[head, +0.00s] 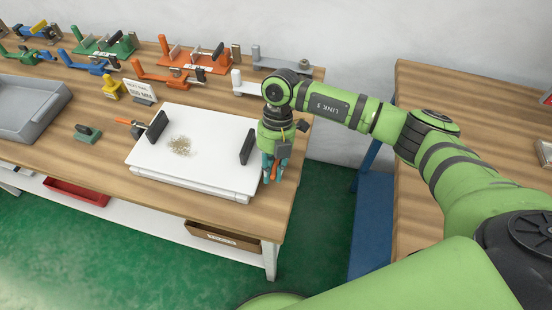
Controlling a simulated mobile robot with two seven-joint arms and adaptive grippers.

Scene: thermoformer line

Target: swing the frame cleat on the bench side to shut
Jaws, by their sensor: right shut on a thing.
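A white frame (192,150) lies flat on the wooden bench. A cleat with a black block (157,126) and an orange handle (127,122) is on its left side. A second black block (247,147) stands at its right side. My right gripper (273,174) points down at the frame's right edge, by the bench's right end. It is shut on the orange handle (275,173) of the frame cleat there, and its fingers hide most of that handle. How this cleat joins the black block is hidden. My left gripper is not in view.
Orange, green and blue toggle clamps (195,58) stand along the back of the bench, with a small sign (140,92). A grey tray (30,107) and a green-based block (88,133) are at the left. A second wooden table (470,100) stands at the right, across a gap.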

